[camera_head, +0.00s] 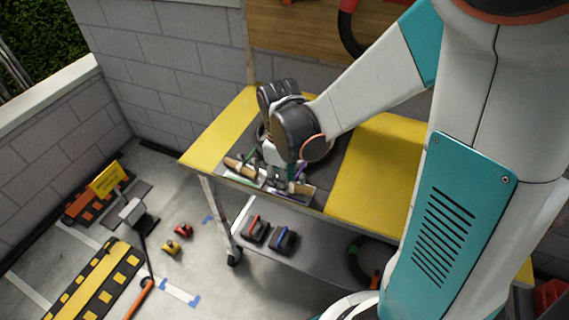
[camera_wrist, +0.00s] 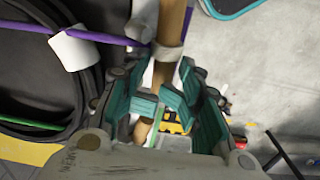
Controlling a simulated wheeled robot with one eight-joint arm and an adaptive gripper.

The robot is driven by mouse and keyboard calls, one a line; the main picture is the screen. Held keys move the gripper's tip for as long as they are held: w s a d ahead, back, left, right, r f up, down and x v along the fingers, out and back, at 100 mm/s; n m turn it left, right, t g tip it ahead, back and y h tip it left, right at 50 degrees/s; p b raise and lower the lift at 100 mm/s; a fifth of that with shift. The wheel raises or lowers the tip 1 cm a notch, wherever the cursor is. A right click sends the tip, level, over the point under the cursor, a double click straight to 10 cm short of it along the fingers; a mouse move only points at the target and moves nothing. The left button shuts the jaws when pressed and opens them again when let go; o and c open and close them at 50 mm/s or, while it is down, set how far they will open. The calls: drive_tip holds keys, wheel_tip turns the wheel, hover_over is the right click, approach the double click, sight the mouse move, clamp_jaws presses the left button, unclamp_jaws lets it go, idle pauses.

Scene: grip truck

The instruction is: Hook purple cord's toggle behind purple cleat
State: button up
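The purple cord (camera_wrist: 110,38) runs across the upper left of the wrist view through a white sleeve (camera_wrist: 75,47) toward a wooden bar (camera_wrist: 174,22) with a grey collar (camera_wrist: 167,53). The bar looks like the toggle. A grey knob (camera_wrist: 139,31) stands beside it, perhaps part of the cleat. My gripper (camera_wrist: 160,100) has its teal fingers around the bar's lower end. A small gap shows between the fingertips, but I cannot tell whether they clamp anything. In the head view my gripper (camera_head: 281,172) is low over the cart's front edge, and purple (camera_head: 300,169) shows beside it.
A second wooden piece (camera_head: 240,167) lies left of my gripper. A green cord (camera_wrist: 30,123) and black coils (camera_wrist: 30,85) fill the wrist view's left. The cart's yellow top (camera_head: 375,165) is clear at right. Red and blue tools (camera_head: 285,240) lie on the lower shelf.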

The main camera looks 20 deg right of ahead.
drive_tip(key=o, duration=0.6)
drive_tip(key=r, duration=1)
drive_tip(key=shift+w+a+r, duration=0.1)
drive_tip(key=shift+a+r, duration=0.2)
drive_tip(key=shift+r, duration=0.05)
drive_tip(key=shift+s+d+r, duration=0.15)
drive_tip(key=shift+s+r, duration=0.05)
drive_tip(key=shift+r, duration=0.4)
drive_tip(key=shift+s+d+r+m+t, duration=0.2)
drive_tip(key=shift+s+r+m+t, duration=0.45)
drive_tip(key=shift+s+m+t, duration=0.7)
drive_tip(key=shift+s+d+r+m+t, duration=0.25)
drive_tip(key=shift+s+r+m+t, duration=0.45)
drive_tip(key=shift+s+m+t, duration=0.6)
drive_tip(key=shift+s+d+r+m+t, duration=0.2)
drive_tip(key=shift+s+r+m+t, duration=0.6)
drive_tip(key=shift+s+m, duration=0.9)
